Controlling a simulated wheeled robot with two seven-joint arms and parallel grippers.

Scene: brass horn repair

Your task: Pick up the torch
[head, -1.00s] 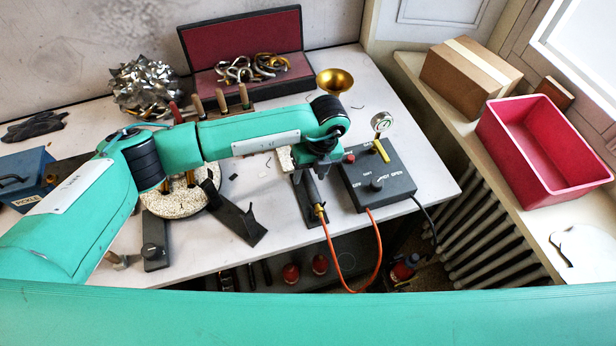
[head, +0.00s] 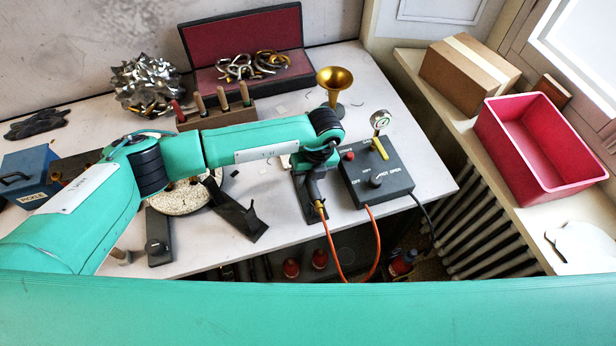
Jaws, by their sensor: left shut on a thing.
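The torch (head: 316,190) has a dark handle with a brass fitting at its near end, where an orange hose joins it. It is over a dark stand (head: 304,202) on the white bench; I cannot tell whether it still touches the stand. My left gripper (head: 314,170) is shut on the torch from above; the wrist hides the jaws and the torch's far end. My right gripper is not in view.
A black control box (head: 378,178) with a gauge stands just right of the torch. The orange hose (head: 372,250) loops over the bench's front edge. A brass horn bell (head: 335,80) stands behind the wrist. A dark angled stand (head: 240,216) lies left.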

